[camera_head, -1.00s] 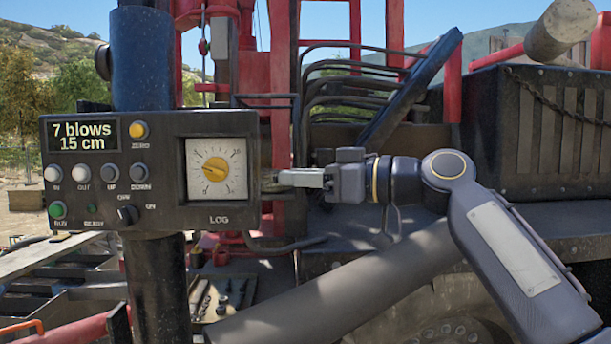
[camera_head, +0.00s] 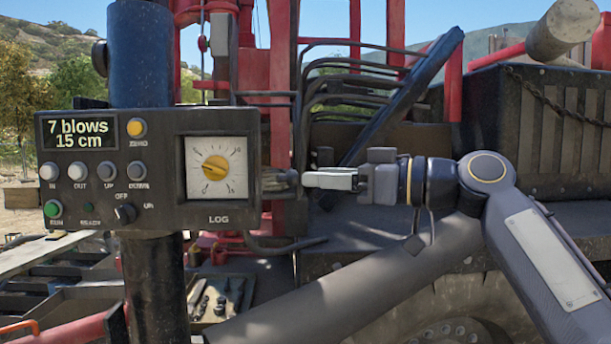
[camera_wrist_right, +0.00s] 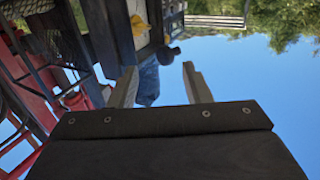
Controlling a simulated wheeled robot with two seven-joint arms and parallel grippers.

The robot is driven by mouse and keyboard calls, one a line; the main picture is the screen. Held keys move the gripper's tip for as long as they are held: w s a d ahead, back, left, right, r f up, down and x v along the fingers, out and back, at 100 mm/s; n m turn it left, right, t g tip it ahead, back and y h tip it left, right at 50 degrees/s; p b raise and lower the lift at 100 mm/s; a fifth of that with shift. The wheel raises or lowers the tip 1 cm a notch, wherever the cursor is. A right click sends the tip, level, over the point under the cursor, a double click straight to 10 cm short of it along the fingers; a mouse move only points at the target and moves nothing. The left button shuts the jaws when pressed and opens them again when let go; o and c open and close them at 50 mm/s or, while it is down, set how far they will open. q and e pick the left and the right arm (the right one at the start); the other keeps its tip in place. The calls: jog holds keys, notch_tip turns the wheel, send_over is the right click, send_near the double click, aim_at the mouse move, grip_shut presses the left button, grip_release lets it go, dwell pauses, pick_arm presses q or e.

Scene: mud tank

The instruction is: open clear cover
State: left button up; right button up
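The control box (camera_head: 100,190) stands at the left on a post. Its LOG window holds a white dial (camera_head: 217,168) with a yellow pointer knob. I cannot make out the clear cover's edges or whether it is shut. My right gripper (camera_head: 305,180) is right of the box at dial height, its fingers pointing left, apart from the box. In the right wrist view my right gripper (camera_wrist_right: 162,85) has its fingers spread with nothing held between them. The dial's yellow knob (camera_wrist_right: 138,25) shows near the top there. My left gripper is out of view.
A blue column (camera_head: 143,55) rises behind the box. A small grey piece (camera_head: 278,181) shows between the box and my fingertips. Red rig frames (camera_head: 281,90) and black hoses stand behind. A tool tray (camera_head: 222,297) lies below.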

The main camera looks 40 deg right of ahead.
jog(key=shift+a+v, duration=0.2)
jog(key=shift+v, duration=1.45)
jog(key=shift+r, duration=0.1)
